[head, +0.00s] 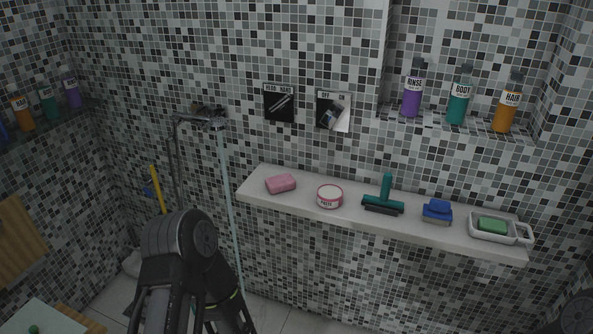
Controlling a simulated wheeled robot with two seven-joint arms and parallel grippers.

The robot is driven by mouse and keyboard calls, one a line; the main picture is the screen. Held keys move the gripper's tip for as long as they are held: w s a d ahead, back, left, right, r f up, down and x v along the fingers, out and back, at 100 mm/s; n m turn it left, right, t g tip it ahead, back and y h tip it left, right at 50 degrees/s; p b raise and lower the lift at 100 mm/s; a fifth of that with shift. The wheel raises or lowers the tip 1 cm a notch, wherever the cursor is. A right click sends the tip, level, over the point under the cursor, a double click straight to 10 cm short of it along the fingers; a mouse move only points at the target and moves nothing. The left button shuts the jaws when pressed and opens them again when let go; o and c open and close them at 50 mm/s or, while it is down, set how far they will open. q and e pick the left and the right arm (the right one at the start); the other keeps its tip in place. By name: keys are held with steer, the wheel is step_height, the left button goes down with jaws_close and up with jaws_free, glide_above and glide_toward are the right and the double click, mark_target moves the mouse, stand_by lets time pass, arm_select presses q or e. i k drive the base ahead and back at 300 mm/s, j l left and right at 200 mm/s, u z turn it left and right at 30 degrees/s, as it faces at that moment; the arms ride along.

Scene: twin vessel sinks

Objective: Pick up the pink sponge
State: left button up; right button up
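The pink sponge (281,184) lies flat near the left end of the white ledge (258,201) on the tiled wall. It is in plain view and nothing touches it. My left arm rises from the bottom, left of the middle, and its bent joint stands below and to the left of the sponge. I see no gripper fingers on it. A dark piece of my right arm shows at the bottom right corner; its gripper is out of the picture.
Along the ledge, right of the sponge, are a round pink-and-white tub (329,196), a green squeegee (384,197), a blue scrub brush (437,211) and a white dish (479,234) holding a green block (492,225). A shower hose (228,180) hangs left of the ledge.

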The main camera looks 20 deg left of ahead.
mark_target(276, 184)
steer(key=i+j, duration=0.25)
steer(key=j, duration=0.2)
steer(key=i+j, duration=0.25)
steer(key=j, duration=0.15)
steer(key=i+j, duration=0.25)
steer(key=j, duration=0.2)
steer(key=i+z, duration=0.1)
steer(key=z, duration=0.95)
